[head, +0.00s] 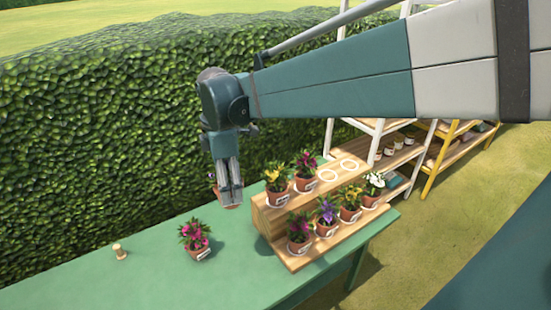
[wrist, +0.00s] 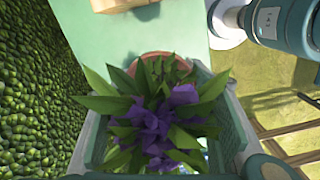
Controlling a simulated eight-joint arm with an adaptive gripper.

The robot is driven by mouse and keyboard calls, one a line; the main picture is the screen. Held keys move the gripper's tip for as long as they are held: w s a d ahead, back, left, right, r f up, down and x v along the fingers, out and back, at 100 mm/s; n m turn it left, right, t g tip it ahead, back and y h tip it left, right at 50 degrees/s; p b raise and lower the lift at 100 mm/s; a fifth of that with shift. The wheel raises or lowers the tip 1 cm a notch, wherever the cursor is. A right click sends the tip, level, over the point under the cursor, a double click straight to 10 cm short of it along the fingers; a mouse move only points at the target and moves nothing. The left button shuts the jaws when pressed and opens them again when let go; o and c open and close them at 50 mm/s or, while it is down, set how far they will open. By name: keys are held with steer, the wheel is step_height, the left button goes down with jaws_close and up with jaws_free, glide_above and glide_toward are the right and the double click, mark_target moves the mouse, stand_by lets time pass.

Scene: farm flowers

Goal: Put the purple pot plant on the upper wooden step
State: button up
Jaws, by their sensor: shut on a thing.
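The purple pot plant shows close up in the wrist view, with purple blooms (wrist: 150,128), green leaves and a terracotta rim between the fingers. My gripper (head: 231,197) is shut on it, held in the air above the green table, left of the steps. In the head view the fingers hide most of the plant; a little of its pot (head: 216,190) shows.
The lower step (head: 294,262) holds several pots, one purple-flowered (head: 326,214). A pink-flowered pot (head: 196,240) and a small wooden peg (head: 119,251) stand on the green table (head: 150,285). A hedge (head: 100,130) runs behind; shelves (head: 405,155) stand beyond at right.

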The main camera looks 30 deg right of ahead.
steer(key=w+d+m+p, duration=0.2)
steer(key=w+d+p, duration=0.1)
steer(key=d, duration=1)
steer(key=w+d+m+p, duration=0.1)
steer(key=w+d+p, duration=0.3)
steer(key=d, duration=0.9)
steer(key=w+d+m+p, duration=0.2)
steer(key=w+d+p, duration=0.1)
steer(key=d, duration=1)
steer(key=s+d+f+m+p, duration=0.1)
steer(key=s+d+f+p, duration=0.15)
steer(key=d, duration=0.85)
steer(key=shift+f, duration=2.55)
step_height(320, 180, down, 6)
steer(key=shift+p, duration=0.3)
steer(key=shift+f, duration=0.2)
steer(key=shift+f, duration=1.8)
